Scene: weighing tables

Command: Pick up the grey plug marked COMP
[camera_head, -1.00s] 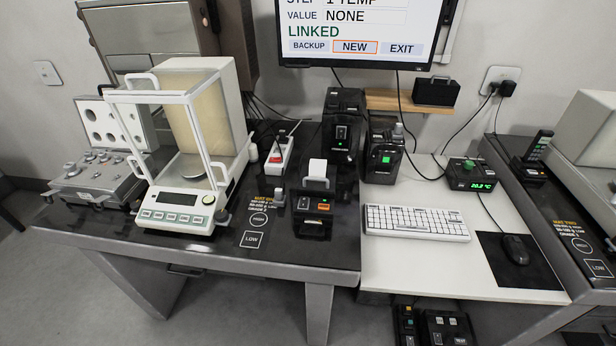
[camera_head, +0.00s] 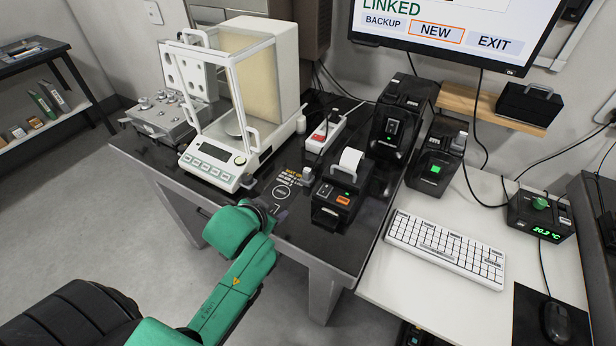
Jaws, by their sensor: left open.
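Small grey plugs or knobs show in several places, and I cannot read COMP on any of them. One small grey plug (camera_head: 308,174) stands on the dark table between the scale and the label printer. Another small grey piece (camera_head: 248,181) sits at the scale's front right corner, and a grey one (camera_head: 460,141) tops the black box with the green button. My left gripper (camera_head: 281,214), on its green arm, is over the dark table's front edge, nearer me than these pieces. It is open and holds nothing visible. My right gripper is out of view.
The white balance (camera_head: 212,165) with its glass shield stands left of the label printer (camera_head: 338,201). A power strip (camera_head: 325,133) lies behind. The white keyboard (camera_head: 446,248) is at right on the white table. A narrow dark strip of table is clear before the printer.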

